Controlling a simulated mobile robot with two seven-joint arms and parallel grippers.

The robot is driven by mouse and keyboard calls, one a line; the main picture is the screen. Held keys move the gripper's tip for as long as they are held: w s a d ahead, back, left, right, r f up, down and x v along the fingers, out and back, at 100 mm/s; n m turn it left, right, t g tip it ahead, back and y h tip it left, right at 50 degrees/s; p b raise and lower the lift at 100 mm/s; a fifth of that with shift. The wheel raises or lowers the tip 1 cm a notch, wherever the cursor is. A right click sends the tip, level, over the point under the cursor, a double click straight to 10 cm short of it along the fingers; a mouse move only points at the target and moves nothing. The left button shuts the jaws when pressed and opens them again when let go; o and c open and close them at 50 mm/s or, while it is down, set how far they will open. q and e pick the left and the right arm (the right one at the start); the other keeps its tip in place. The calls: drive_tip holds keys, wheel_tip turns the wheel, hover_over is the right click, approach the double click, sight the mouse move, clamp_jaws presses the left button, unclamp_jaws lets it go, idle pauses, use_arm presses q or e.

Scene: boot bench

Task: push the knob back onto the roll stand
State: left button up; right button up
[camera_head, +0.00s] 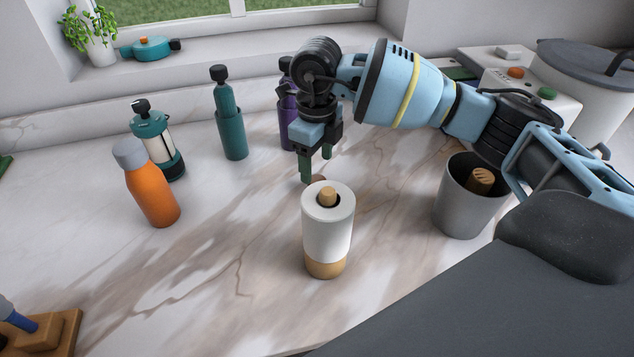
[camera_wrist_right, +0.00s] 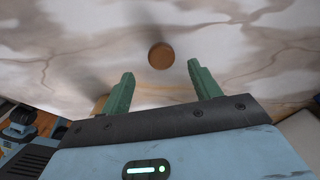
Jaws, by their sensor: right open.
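The roll stand (camera_head: 326,268) stands upright on the marble counter, with a white roll around it and its pale wooden post (camera_head: 328,198) showing at the top, with no knob on it. In the right wrist view the knob (camera_wrist_right: 161,56) is a brown disc just beyond the fingertips. My right gripper (camera_head: 316,168) is open, pointing down above the knob, its green fingers apart with nothing between them. My left gripper is out of view.
An orange bottle (camera_head: 152,193), a teal press (camera_head: 158,145), a teal bottle (camera_head: 230,118) and a purple bottle (camera_head: 286,115) stand behind and left. A grey bin (camera_head: 467,208) stands right, under my right arm. The counter left of the roll is clear.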

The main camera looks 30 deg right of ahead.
sight(317, 179)
drive_tip(key=shift+w+d+f, duration=0.1)
drive_tip(key=shift+f, duration=2.55)
drive_tip(key=c, duration=1)
drive_tip(key=shift+c, duration=0.2)
wheel_tip(317, 179, up, 10)
